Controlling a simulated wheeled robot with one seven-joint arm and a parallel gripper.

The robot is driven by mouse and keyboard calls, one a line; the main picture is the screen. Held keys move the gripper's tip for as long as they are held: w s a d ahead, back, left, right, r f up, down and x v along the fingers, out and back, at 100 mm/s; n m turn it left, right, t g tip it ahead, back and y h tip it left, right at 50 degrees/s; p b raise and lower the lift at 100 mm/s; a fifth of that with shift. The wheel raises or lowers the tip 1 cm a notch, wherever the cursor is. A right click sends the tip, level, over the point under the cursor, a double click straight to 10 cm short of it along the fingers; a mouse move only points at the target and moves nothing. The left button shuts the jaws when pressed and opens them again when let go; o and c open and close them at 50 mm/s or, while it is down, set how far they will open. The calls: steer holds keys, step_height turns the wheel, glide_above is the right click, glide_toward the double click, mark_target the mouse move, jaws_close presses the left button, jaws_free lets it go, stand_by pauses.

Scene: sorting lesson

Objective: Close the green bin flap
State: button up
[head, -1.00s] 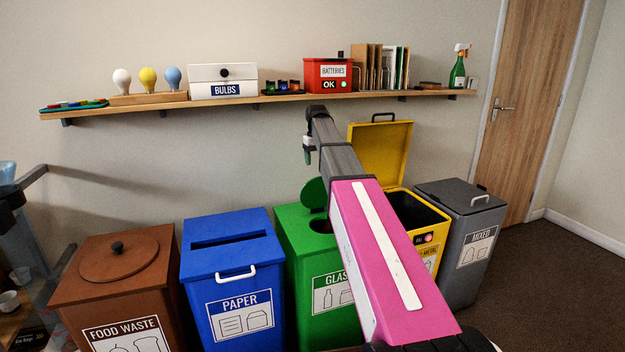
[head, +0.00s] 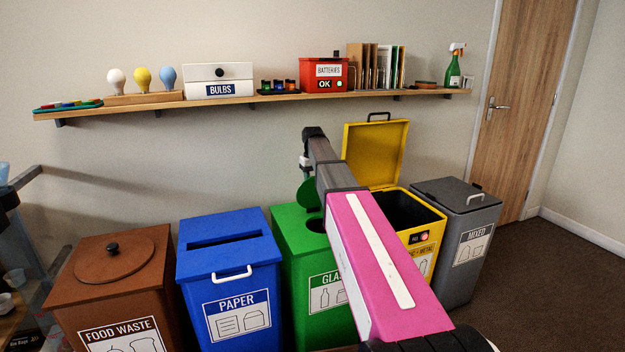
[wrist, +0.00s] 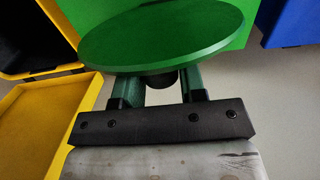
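The green glass bin (head: 292,255) stands between the blue and yellow bins. Its round green flap (head: 308,193) stands raised at the back of the round opening, partly hidden by my arm. In the wrist view the flap (wrist: 165,38) is a large disc across the top. My gripper (wrist: 163,88) is just below it there, its two green fingers apart, with their tips hidden at the disc's edge. A dark round part shows between them; contact cannot be told. In the head view my gripper (head: 305,165) hangs just above the flap.
The yellow bin (head: 429,234) has its yellow lid (head: 375,153) standing open, close to my arm. The blue paper bin (head: 228,260), brown food waste bin (head: 75,278) and grey mixed bin (head: 458,235) stand alongside. A wall shelf (head: 220,105) with several items runs above.

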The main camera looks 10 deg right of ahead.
jaws_close()
steer(key=shift+s+d+t, duration=0.1)
steer(key=shift+s+t, duration=0.3)
steer(key=shift+s, duration=0.35)
steer(key=s+d+f+t+y, duration=0.1)
steer(key=s+d+f+t, duration=0.1)
steer(key=s+t, duration=0.3)
steer(key=shift+s+f, duration=0.8)
steer(key=shift+s, duration=1.45)
steer(key=o, duration=0.6)
jaws_free()
steer(key=shift+c, duration=0.2)
steer(key=shift+r, duration=0.15)
